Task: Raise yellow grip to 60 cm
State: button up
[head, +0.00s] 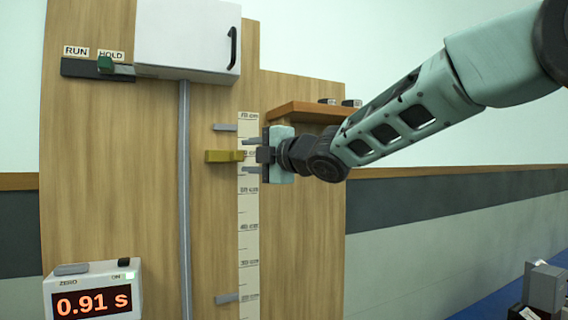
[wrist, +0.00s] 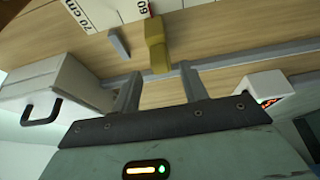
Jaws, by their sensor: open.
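The yellow grip (head: 224,156) sticks out from the wooden board beside the white centimetre scale (head: 249,210). It stands close to the 60 mark, which my gripper partly covers in the head view. In the wrist view the yellow grip (wrist: 156,45) is by the "60" label, its near end in the gap at the fingertips. My gripper (head: 250,156) is open at the grip's height, one finger above and one below. Its two fingers (wrist: 160,72) also show in the wrist view with a gap between them and the yellow grip, not closed on it.
Grey pegs (head: 224,127) (head: 228,298) stand above and below the grip. A white box (head: 186,35) with a black handle hangs above. A green slider (head: 105,64) sits under HOLD. A timer (head: 92,292) reads 0.91 s. A wooden shelf (head: 305,111) is behind my gripper.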

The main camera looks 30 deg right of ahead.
jog(key=b+v, duration=0.1)
jog(key=v, duration=0.9)
jog(key=shift+s+b, duration=0.25)
jog(key=shift+b, duration=0.05)
jog(key=shift+d, duration=0.1)
jog(key=s+a+f+m+g+h+b, duration=0.1)
jog(key=a+f+m+g+b, duration=0.15)
jog(key=f, duration=0.65)
jog(key=s+a+f+m+g+h+b, duration=0.1)
jog(key=a+f+m+h, duration=0.2)
jog(key=f, duration=0.5)
jog(key=s+a+f+m+g+b, duration=0.2)
jog(key=a+f+m, duration=0.15)
jog(key=f, duration=0.55)
jog(key=s+a+f+m+g+h+b, duration=0.2)
jog(key=s+f+m+g, duration=0.3)
jog(key=s+f+g, duration=0.6)
jog(key=s+a+f+b, duration=0.1)
jog(key=s+f, duration=0.9)
jog(key=s, duration=0.3)
jog(key=shift+a+f+m, duration=0.2)
jog(key=shift+f+m, duration=0.1)
jog(key=shift+m, duration=0.1)
